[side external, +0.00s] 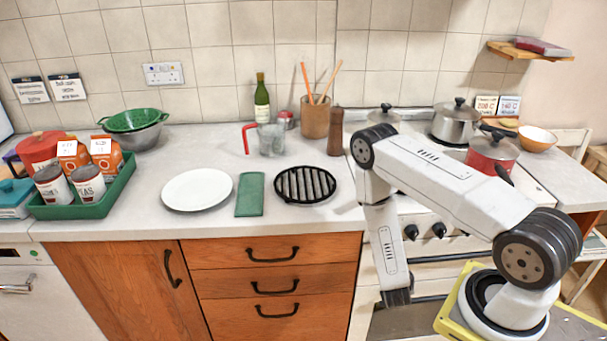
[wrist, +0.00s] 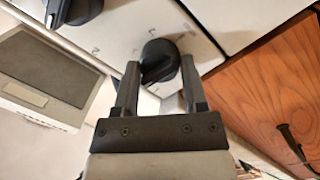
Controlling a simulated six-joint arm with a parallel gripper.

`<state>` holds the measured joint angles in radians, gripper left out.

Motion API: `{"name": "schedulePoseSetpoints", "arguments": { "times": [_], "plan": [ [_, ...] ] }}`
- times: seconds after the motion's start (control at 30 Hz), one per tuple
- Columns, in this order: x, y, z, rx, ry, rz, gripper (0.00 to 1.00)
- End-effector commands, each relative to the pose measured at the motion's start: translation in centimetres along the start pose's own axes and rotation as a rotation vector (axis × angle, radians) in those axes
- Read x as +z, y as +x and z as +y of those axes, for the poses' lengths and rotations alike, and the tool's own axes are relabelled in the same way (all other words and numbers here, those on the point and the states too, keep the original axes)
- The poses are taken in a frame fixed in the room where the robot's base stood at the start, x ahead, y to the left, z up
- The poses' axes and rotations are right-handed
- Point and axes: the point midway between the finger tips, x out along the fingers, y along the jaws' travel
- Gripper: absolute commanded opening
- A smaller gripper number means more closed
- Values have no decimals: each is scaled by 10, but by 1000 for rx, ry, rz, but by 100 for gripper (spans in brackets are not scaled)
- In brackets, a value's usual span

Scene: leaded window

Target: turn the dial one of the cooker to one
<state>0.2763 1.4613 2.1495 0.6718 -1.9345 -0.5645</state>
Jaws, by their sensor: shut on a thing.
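The cooker's front panel (wrist: 120,22) is white with black dials and faint printed marks, too small to read surely. In the wrist view, one black round dial (wrist: 160,56), nearest the wooden cabinet, sits between the tips of my gripper (wrist: 159,76). The two fingers are closed on its sides. A second black dial (wrist: 78,8) shows at the upper left, apart from the fingers. In the side view, two dials show on the cooker front, one (side external: 411,231) beside my arm and another (side external: 439,230) further right. The held dial and my fingertips are hidden there by my arm.
Wooden drawers (side external: 272,283) adjoin the cooker on the left. A steel pot (side external: 455,122) and a red pot (side external: 492,154) stand on the cooker. A black trivet (side external: 305,184) lies on the counter.

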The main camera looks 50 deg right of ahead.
Motion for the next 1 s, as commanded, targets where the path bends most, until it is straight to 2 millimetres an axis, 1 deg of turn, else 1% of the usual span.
{"name": "schedulePoseSetpoints", "arguments": {
  "times": [0.27, 0.7, 1.0],
  "plan": [
    [1, 0, 0, -24, 216, -17, 0],
    [1, 0, 1, -63, 623, -46, 0],
    [2, 0, 2, -82, 828, -60, 0]
  ]
}}
